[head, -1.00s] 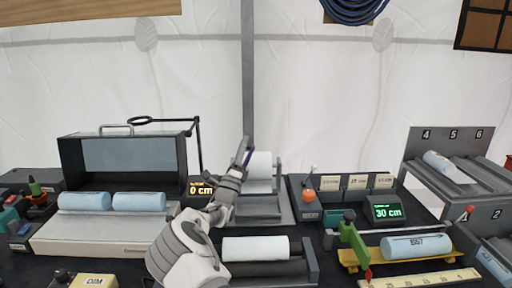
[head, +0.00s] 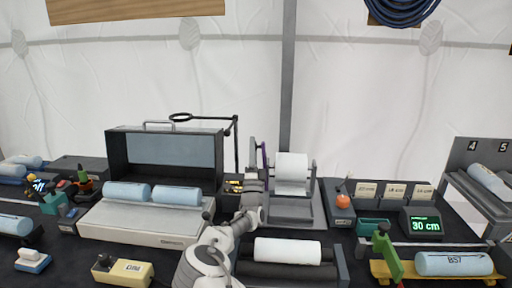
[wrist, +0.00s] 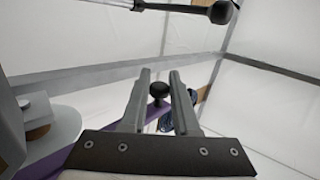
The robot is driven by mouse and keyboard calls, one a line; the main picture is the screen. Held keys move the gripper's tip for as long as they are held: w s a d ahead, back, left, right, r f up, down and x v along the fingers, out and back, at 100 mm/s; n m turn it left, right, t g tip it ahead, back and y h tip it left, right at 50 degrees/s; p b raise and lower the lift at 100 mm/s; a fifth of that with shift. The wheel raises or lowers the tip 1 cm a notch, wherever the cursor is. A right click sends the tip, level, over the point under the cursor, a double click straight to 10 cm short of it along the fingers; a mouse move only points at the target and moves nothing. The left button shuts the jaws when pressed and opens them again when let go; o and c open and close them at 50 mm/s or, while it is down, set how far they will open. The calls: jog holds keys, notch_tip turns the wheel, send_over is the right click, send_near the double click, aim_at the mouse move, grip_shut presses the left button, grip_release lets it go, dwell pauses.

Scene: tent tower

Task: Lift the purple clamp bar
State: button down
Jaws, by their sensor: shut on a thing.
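The purple clamp bar (head: 264,154) shows in the head view as a thin, steeply raised strip just left of the upright white roll (head: 291,168). My gripper (head: 252,149) is at the bar, at the left side of the roll's grey stand (head: 290,211). In the wrist view, the bar (wrist: 60,159) runs behind the gripper mount, and a black knob (wrist: 158,90) shows between the two fingers of my gripper (wrist: 160,80). My gripper is shut on the bar, seemingly at this knob. The exact contact is hard to see.
A thin black lamp arm (head: 236,150) rises close to my gripper. A white roll in a dark cradle (head: 287,251) lies in front. Card bins and a 30 cm display (head: 424,225) stand right.

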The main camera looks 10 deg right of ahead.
jog(key=c, duration=0.7)
grip_release()
jog(key=shift+o, duration=0.2)
jog(key=shift+r, duration=0.55)
notch_tip(320, 180, up, 3)
jog(key=shift+r+p, duration=0.2)
jog(key=shift+p, duration=0.15)
jog(key=s+d+r+p, duration=0.1)
jog(key=s+d+r, duration=0.4)
jog(key=d, duration=0.5)
jog(key=shift+s+d+r, duration=0.15)
jog(key=shift+d+r, duration=0.1)
jog(key=shift+r, duration=0.55)
